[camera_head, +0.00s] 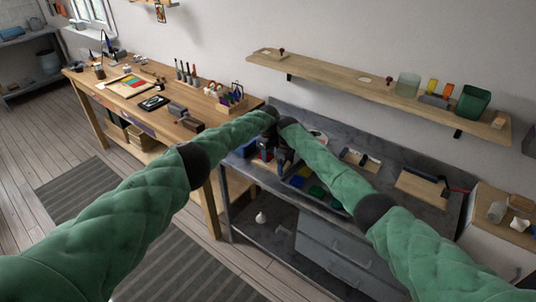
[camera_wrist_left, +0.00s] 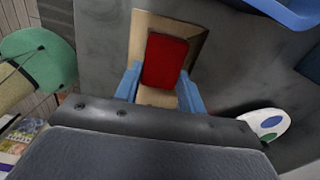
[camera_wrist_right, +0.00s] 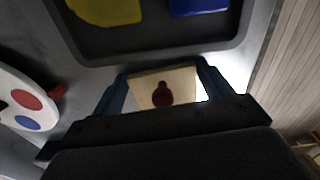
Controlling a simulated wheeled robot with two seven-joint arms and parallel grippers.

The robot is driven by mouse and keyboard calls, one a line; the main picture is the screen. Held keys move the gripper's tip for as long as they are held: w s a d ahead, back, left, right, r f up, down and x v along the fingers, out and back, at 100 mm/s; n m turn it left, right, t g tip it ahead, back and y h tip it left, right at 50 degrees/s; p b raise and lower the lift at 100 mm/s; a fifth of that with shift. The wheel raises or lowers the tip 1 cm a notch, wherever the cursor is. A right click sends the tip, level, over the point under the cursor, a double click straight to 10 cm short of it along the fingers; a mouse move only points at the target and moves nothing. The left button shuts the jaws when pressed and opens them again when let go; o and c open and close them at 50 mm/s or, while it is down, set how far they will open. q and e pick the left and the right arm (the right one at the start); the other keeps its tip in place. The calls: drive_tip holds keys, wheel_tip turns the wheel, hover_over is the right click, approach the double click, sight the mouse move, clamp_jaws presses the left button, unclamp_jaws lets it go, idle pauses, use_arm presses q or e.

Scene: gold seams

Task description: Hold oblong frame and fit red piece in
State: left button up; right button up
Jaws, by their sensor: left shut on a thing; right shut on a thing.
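The oblong wooden frame (camera_wrist_left: 143,28) shows in the left wrist view between the blue fingers of my left gripper (camera_wrist_left: 160,88), which is shut on it. A flat red surface (camera_wrist_left: 166,60) fills most of its middle; I cannot tell whether this is a loose piece or the frame's own inside. In the right wrist view my right gripper (camera_wrist_right: 162,95) is shut on a pale wooden piece (camera_wrist_right: 180,78) with a dark red knob (camera_wrist_right: 162,94). I cannot tell whether this is a separate thing from the frame.
A dark tray (camera_wrist_right: 150,48) with yellow and blue pieces lies near my right gripper. A white oval plate with coloured spots (camera_wrist_right: 20,100) lies to its left. The grey bench (camera_head: 400,165) holds wooden boards. A wooden shelf (camera_head: 340,77) runs along the wall above.

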use_arm(q)
drive_tip(key=shift+f, duration=0.4)
idle(0.4)
drive_tip(key=o, duration=1.1)
drive_tip(key=shift+r, duration=3.5)
